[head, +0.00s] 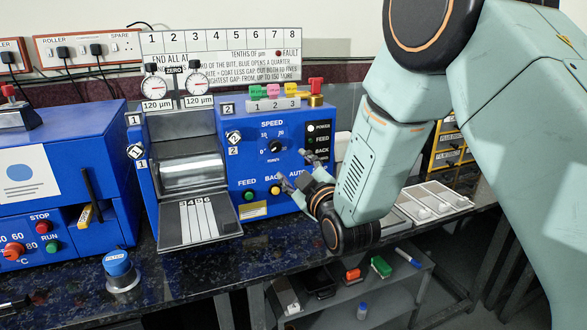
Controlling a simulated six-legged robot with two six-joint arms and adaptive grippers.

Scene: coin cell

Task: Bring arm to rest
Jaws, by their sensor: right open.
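My right arm comes in from the right. Its gripper (294,169) is open and empty in front of the right part of the blue roller machine's front panel (240,165). The fingertips are close to the panel's lower buttons; whether they touch it I cannot tell. A yellow button (275,190) and a green button (249,195) show just left of the lower finger. The forearm hides part of the bench to the right. My left gripper is not in view.
A blue oven-like box (60,170) stands at the left. A blue-topped weight (118,268) sits near the bench's front edge. White trays (432,203) lie right of my gripper. A lower shelf (380,300) holds small items. Dark bench top (180,275) is bare in front of the machine.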

